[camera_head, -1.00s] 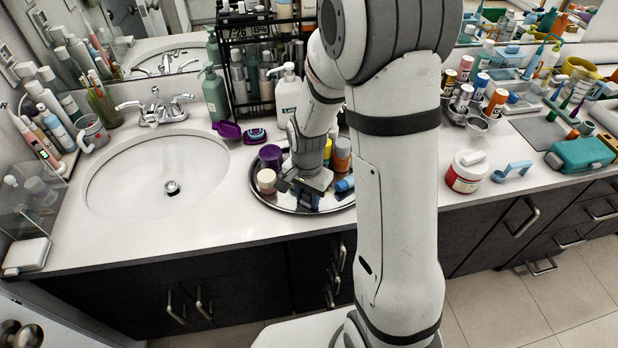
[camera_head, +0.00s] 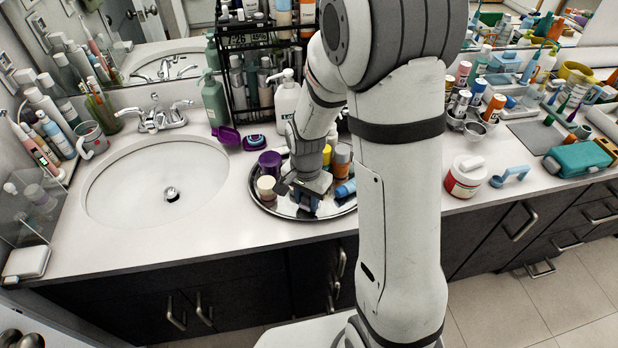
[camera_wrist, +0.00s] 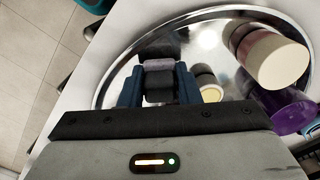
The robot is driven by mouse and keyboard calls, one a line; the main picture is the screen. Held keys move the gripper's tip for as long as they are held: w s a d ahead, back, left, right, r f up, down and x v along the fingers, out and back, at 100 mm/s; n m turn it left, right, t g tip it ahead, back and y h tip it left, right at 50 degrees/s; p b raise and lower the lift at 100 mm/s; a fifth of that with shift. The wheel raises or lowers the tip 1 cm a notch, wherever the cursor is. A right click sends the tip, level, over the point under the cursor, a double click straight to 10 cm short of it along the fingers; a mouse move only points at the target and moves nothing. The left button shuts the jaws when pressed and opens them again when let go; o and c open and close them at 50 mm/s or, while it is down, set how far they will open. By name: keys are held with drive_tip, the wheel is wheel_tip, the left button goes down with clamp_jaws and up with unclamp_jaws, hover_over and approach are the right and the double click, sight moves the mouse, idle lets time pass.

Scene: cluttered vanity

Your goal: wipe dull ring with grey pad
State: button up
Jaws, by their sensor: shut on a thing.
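My gripper (camera_head: 306,207) is low over the round mirror-like tray (camera_head: 262,205), pointing down among the items on it. In the wrist view its two blue fingers (camera_wrist: 159,92) are shut on a grey pad (camera_wrist: 158,84), with a paler band at its far edge. The tray (camera_wrist: 117,72) lies beneath and reflects the fingers. I cannot tell whether the pad touches the tray. I cannot make out the dull ring clearly; the gripper and pad hide part of the tray.
On the tray, a cream-topped jar (camera_head: 266,188) and a purple-lidded jar (camera_head: 270,162) stand left of my gripper. The sink (camera_head: 150,205) is further left. Clear counter lies in front.

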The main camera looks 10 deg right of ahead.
wheel_tip(320, 180, up, 2)
drive_tip(key=shift+r+p, duration=0.25)
drive_tip(key=shift+p, duration=0.25)
drive_tip(key=shift+w+r+p, duration=0.1)
drive_tip(key=shift+r+p, duration=0.45)
drive_tip(key=shift+r, duration=0.2)
drive_tip(key=shift+d+r+p, duration=0.1)
drive_tip(key=shift+r+p, duration=0.9)
drive_tip(key=shift+r, duration=0.45)
drive_tip(key=shift+f, duration=0.1)
